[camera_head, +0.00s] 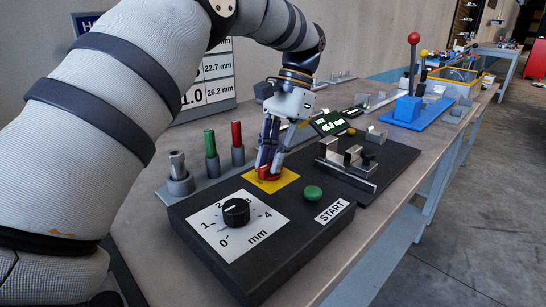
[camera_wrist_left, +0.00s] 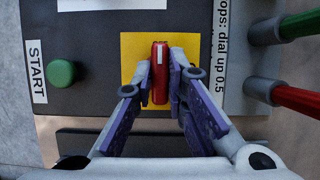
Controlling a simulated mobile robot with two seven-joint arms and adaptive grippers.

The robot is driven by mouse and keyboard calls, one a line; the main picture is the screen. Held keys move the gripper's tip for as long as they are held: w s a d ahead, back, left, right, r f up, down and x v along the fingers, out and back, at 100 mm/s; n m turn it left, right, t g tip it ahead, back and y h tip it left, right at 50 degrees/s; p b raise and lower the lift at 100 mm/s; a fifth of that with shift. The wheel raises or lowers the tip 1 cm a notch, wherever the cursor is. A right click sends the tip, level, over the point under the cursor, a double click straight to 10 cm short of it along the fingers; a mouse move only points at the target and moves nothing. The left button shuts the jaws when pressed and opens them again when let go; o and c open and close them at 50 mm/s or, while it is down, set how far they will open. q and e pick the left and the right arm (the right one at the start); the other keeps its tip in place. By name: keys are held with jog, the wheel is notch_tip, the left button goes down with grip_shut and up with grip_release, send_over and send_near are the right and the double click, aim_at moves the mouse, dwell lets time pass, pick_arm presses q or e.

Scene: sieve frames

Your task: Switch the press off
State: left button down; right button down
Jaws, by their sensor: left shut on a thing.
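The press's dark control box (camera_head: 270,262) lies on the bench. On it is a yellow plate (camera_head: 288,182) with a red switch knob (camera_head: 266,174). My left gripper (camera_head: 269,166) is over the plate, its fingers shut on the red knob from both sides. In the left wrist view the red knob (camera_wrist_left: 160,62) shows as a bar with a white mark, lying lengthwise up the picture on the yellow plate (camera_wrist_left: 132,52). The left fingertips (camera_wrist_left: 160,98) sit at its two flanks, around its near half. My right gripper is out of view.
Beside the knob are a green START button (camera_head: 313,193) and a black dial (camera_head: 236,211) marked in mm. Green (camera_head: 211,143) and red (camera_head: 237,134) rods stand behind the box.

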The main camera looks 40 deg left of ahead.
pick_arm(q)
jog(key=c, duration=1.6)
grip_release()
notch_tip(320, 180, up, 10)
